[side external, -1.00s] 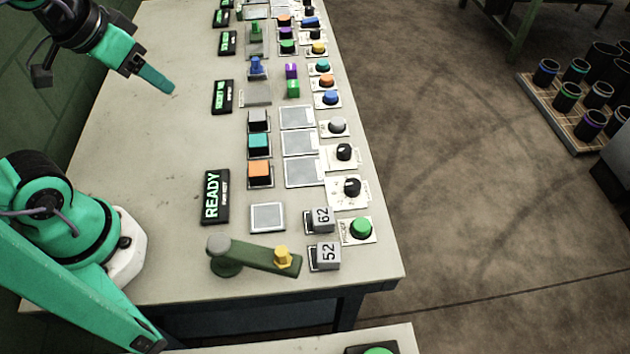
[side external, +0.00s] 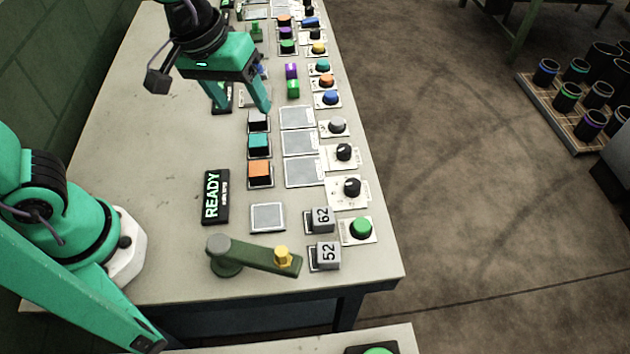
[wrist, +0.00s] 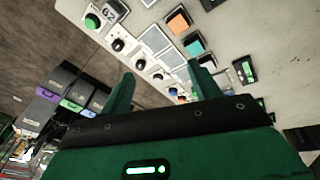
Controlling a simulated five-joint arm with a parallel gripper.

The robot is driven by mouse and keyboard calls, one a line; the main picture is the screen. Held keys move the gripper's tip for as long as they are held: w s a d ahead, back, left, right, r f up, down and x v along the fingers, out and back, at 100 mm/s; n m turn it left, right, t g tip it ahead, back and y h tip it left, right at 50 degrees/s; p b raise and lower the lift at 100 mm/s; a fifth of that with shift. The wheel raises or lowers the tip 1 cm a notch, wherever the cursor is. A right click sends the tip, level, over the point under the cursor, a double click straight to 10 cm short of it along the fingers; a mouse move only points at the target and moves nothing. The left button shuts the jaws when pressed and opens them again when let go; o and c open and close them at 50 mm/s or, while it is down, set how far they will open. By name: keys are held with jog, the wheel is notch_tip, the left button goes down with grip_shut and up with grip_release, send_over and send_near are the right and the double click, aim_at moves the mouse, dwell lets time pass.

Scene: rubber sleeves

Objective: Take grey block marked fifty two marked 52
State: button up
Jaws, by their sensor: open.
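The grey block marked 52 (side external: 328,254) sits on a small dark-edged plate near the table's front right corner. A similar grey block marked 62 (side external: 322,217) stands just behind it. My gripper (side external: 242,108) is open and empty above the table, far behind the 52 block, near a grey-topped block (side external: 258,119). In the wrist view my gripper's two fingers (wrist: 162,92) stand apart with nothing between them. The 62 block (wrist: 108,13) shows at the top left there; the 52 block is not in that view.
A green lever with a yellow knob (side external: 282,257) lies just left of the 52 block. A green button (side external: 361,228) is to its right. A black READY display (side external: 216,197), teal block (side external: 258,143) and orange block (side external: 260,172) stand farther back. The table's left side is clear.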

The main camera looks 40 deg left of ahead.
jog(key=d+f+n+g, duration=0.2)
jog(key=d+f, duration=0.4)
jog(key=d, duration=0.6)
jog(key=n+y, duration=0.1)
jog(key=n, duration=0.1)
send_over(329, 252)
jog(key=shift+g, duration=0.4)
notch_tip(329, 252, down, 7)
jog(key=shift+s+f, duration=0.1)
jog(key=shift+f, duration=1.3)
jog(key=shift+f, duration=0.1)
jog(key=shift+f, duration=2.45)
jog(key=c, duration=1.1)
